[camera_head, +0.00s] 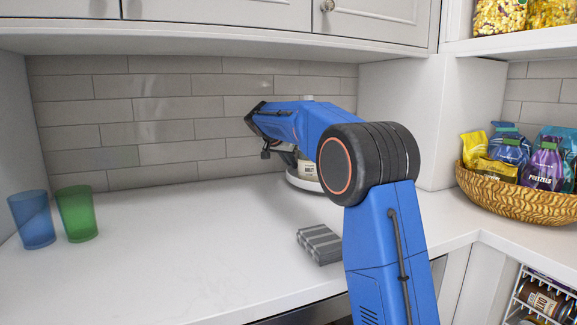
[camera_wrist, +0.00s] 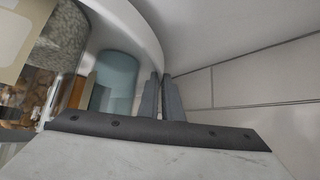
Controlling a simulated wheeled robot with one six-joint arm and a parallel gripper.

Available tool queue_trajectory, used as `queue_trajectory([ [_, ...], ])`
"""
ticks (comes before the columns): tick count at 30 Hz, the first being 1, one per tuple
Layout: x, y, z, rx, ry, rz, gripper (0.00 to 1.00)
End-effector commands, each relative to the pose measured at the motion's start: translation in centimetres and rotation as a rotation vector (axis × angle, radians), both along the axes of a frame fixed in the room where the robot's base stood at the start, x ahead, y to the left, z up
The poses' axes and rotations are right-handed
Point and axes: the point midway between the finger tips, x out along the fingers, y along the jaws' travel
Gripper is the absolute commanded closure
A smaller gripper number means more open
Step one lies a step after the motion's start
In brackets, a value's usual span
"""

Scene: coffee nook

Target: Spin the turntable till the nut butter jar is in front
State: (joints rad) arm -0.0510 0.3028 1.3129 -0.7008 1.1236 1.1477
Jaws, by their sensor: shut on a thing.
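The white turntable (camera_head: 303,186) stands in the back right corner of the counter, mostly hidden behind my arm. A jar with a cream label (camera_head: 306,169) sits on its near side; the print is too small to read surely, so I cannot tell if it is the nut butter jar. In the wrist view the turntable's pale curved rim (camera_wrist: 146,32) runs down to my gripper (camera_wrist: 166,88), whose fingers are close together, shut on the rim. A teal round container (camera_wrist: 118,75) and a grey speckled round thing (camera_wrist: 67,35) lie inside the rim.
A grey striped block (camera_head: 320,244) lies on the counter in front of the turntable. A blue cup (camera_head: 32,220) and a green cup (camera_head: 76,214) stand at the left. A basket of bags (camera_head: 515,203) is at the right. The counter's middle is clear; the tiled wall is close behind.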

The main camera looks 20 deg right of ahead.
Motion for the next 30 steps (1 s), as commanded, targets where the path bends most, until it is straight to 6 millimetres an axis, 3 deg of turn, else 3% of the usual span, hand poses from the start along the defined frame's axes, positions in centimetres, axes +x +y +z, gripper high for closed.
queue_trajectory([
  [16,0.73,-0.81,0.08,-0.002,-0.002,-0.071,1.00],
  [17,0.73,-0.81,0.08,-0.002,-0.002,-0.071,0.88],
  [30,0.44,-0.33,0.61,0.000,-0.003,-0.070,0.87],
])
